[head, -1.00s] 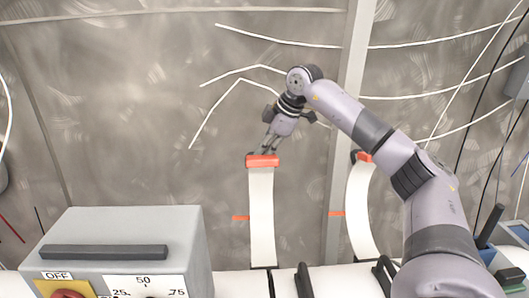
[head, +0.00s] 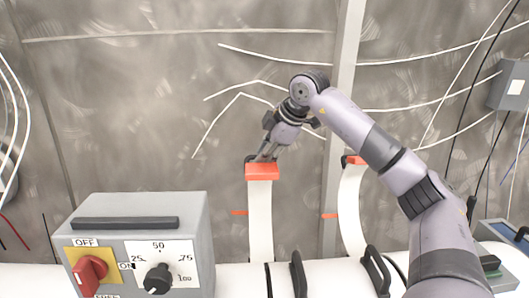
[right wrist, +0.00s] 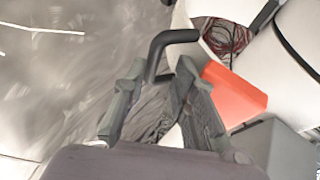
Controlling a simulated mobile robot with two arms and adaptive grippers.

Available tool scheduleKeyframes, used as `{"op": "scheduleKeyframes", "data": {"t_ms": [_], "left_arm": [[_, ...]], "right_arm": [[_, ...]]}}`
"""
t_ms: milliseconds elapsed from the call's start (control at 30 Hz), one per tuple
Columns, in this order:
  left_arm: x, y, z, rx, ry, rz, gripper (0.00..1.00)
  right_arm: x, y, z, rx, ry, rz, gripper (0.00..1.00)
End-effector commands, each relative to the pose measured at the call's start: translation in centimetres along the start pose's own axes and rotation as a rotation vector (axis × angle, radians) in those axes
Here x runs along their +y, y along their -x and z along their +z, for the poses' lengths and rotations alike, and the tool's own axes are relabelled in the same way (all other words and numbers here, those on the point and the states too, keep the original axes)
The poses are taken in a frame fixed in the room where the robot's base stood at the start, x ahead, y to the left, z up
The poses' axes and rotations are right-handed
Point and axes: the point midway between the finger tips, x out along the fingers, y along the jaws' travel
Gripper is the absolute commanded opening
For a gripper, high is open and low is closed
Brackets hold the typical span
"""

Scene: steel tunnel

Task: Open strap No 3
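A white strap (head: 260,222) with an orange end block (head: 262,171) stands upright from a white pipe in the middle of the head view. No strap number is legible. My right gripper (head: 266,157) is at the top of this strap, by the dark hook above the block. In the right wrist view the dark hook (right wrist: 172,40) reaches between my right gripper's fingertips (right wrist: 161,72), which stand apart with gaps beside it. The orange block (right wrist: 234,94) lies to the right of the fingers. My left gripper is not in view.
A second white strap (head: 351,212) with an orange end (head: 354,161) curves up on the right, close to my right arm. A grey control box (head: 140,225) with a red switch and dial stands front left. Dark handles (head: 298,273) sit on the pipe. Cables hang right.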

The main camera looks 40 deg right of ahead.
Motion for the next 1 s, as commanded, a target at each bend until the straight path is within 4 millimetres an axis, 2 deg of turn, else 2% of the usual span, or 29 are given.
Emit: {"op": "scheduleKeyframes", "data": {"t_ms": [100,200,367,433,533,667,1000], "left_arm": [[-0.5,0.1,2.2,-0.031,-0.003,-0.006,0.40],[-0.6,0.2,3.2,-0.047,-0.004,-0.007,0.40],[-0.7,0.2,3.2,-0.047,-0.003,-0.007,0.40],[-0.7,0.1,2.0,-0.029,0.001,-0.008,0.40],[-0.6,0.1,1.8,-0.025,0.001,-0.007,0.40],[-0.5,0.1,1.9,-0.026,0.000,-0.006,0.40],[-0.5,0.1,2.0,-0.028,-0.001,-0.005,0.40]], "right_arm": [[0.0,0.0,0.0,0.001,0.000,0.001,0.31],[0.0,0.0,0.0,0.001,0.000,0.001,0.31],[0.1,0.1,0.0,0.001,0.000,0.001,0.31],[0.1,0.1,0.0,0.001,0.000,0.002,0.31],[0.1,0.7,-0.1,0.002,-0.001,0.003,0.31],[0.2,2.7,-0.1,0.003,-0.001,0.006,0.31],[0.1,9.6,-0.1,0.005,0.000,0.005,0.31]]}}
